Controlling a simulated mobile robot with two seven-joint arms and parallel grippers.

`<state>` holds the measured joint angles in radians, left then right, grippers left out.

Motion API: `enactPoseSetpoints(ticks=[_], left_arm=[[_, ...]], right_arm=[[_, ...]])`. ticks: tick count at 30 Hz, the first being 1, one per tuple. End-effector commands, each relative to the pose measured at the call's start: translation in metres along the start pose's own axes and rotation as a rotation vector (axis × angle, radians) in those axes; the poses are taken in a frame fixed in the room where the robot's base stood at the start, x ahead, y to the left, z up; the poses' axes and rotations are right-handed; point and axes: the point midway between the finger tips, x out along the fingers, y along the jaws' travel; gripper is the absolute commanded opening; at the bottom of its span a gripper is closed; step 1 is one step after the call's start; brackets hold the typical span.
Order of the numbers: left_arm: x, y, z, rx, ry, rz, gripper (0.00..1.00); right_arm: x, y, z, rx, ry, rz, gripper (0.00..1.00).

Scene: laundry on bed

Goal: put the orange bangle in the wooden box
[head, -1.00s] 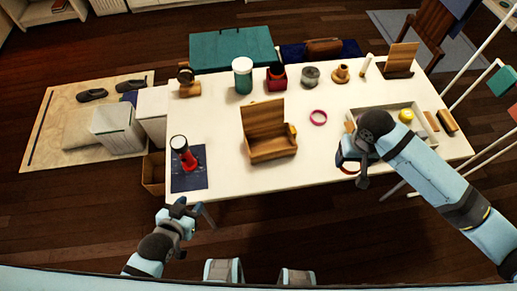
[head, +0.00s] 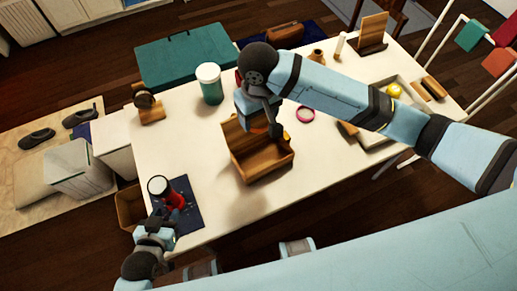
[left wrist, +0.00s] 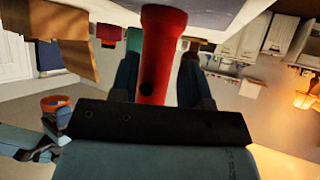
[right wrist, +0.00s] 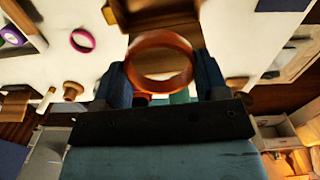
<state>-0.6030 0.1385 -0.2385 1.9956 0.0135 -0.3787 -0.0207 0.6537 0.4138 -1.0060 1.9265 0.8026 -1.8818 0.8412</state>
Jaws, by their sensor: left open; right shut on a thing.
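The orange bangle (right wrist: 160,62) is between the fingers of my right gripper (right wrist: 163,85), which is shut on it. In the head view my right gripper (head: 268,128) is over the open wooden box (head: 262,165), and its wrist hides part of the box and the bangle. The box's wood also shows beyond the bangle in the right wrist view (right wrist: 160,20). My left gripper (head: 163,226) is open and empty at the table's front left, close to the red flashlight (head: 172,198). In the left wrist view the flashlight (left wrist: 162,60) stands beyond and between the open fingers.
A pink bangle (head: 305,114) lies right of the box. A green jar with a white lid (head: 209,85) and a watch on a wooden stand (head: 148,103) are at the back left. A light tray (head: 408,92) is at the right. The white tabletop (head: 190,140) is clear left of the box.

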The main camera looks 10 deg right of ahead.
Motion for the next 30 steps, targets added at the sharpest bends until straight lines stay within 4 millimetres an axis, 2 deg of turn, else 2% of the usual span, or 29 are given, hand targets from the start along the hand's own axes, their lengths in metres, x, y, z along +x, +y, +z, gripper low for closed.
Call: enactPoseSetpoints(ticks=[4,13,17,23,30], left_arm=[[-0.005,0.003,0.013,-0.005,-0.020,0.004,0.43],[0.001,0.000,0.012,-0.002,-0.011,-0.002,0.43],[0.002,-0.002,0.011,-0.001,-0.008,-0.004,0.43],[0.002,-0.002,0.013,0.000,-0.010,-0.004,0.43],[0.003,-0.002,0.016,-0.001,-0.012,-0.003,0.43]], right_arm=[[0.040,0.001,0.001,0.003,-0.005,0.001,0.45],[0.117,0.001,0.001,0.003,-0.003,0.001,0.45],[0.137,0.001,0.001,0.002,-0.002,0.001,0.45],[0.150,0.001,0.001,0.001,-0.001,0.001,0.45],[0.183,0.001,0.001,0.002,-0.002,0.001,0.45]])
